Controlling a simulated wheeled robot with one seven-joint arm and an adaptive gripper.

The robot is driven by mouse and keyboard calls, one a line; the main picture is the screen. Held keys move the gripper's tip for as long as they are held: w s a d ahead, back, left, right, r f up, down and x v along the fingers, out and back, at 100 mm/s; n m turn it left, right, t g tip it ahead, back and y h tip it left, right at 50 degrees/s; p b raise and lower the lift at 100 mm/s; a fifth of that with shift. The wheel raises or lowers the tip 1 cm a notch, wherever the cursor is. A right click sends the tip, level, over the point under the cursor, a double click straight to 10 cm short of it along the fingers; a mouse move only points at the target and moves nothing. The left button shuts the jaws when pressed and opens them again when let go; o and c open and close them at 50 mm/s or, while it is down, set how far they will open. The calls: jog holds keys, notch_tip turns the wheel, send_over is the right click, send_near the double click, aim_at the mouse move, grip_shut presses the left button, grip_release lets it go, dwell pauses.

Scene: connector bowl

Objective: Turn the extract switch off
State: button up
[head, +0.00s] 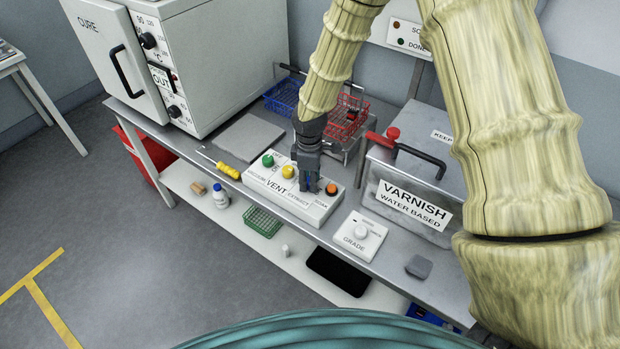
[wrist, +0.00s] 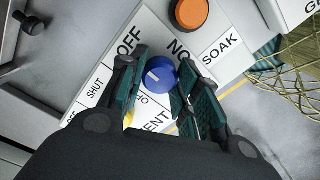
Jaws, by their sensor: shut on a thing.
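The white VENT panel (head: 320,211) lies on the metal bench with a row of coloured knobs. The blue extract knob (wrist: 160,77) sits between my fingers in the wrist view, with OFF and ON labels printed just beyond it. A small pale mark shows on its face; which label it points to is hard to tell. My gripper (head: 309,186) reaches down over the panel and is shut on this blue knob. In the head view my fingers largely hide the knob.
On the panel, a green knob (head: 268,160) and a yellow knob (head: 288,172) stand left, and an orange knob (head: 331,188) stands close right. A GRADE dial box (head: 360,237) and the varnish tank (head: 413,207) are to the right. A yellow-handled tool (head: 229,172) lies left.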

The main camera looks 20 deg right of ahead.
jog(key=shift+w+r, duration=0.1)
dwell(0.3)
jog(key=o, duration=1)
notch_tip(320, 180, up, 12)
jog(key=shift+f, duration=0.1)
dwell(0.4)
